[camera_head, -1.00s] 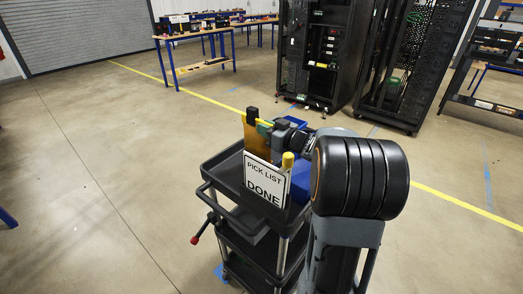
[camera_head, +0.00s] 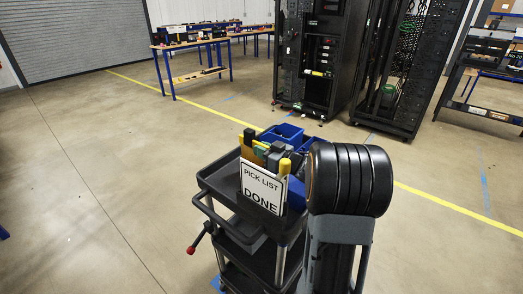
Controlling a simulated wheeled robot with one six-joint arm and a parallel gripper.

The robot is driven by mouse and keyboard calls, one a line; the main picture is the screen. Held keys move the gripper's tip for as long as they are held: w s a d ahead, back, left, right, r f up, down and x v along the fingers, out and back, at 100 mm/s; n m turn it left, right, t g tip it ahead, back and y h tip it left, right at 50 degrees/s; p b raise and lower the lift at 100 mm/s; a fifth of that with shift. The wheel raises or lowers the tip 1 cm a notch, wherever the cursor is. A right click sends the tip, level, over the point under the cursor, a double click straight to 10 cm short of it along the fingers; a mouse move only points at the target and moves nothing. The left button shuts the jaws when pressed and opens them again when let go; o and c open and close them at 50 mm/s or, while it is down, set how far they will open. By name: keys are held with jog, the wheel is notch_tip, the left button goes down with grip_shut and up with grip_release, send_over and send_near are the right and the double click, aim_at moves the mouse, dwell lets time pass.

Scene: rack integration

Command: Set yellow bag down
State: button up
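I cannot see whether the bag's bottom touches the tray.
Blue bins (camera_head: 284,133) stand in the tray behind my gripper. A yellow cylinder (camera_head: 285,166) is by the sign's top right corner. Black server racks (camera_head: 313,65) and wooden workbenches (camera_head: 191,43) stand farther back. The floor left of the cart is clear.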

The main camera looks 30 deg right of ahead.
jog(key=o, duration=0.4)
jog(key=shift+r, duration=0.25)
jog(key=v, duration=0.7)
jog(key=shift+s+d+f, duration=0.1)
jog(key=shift+s+d, duration=0.05)
jog(key=shift+s, duration=0.05)
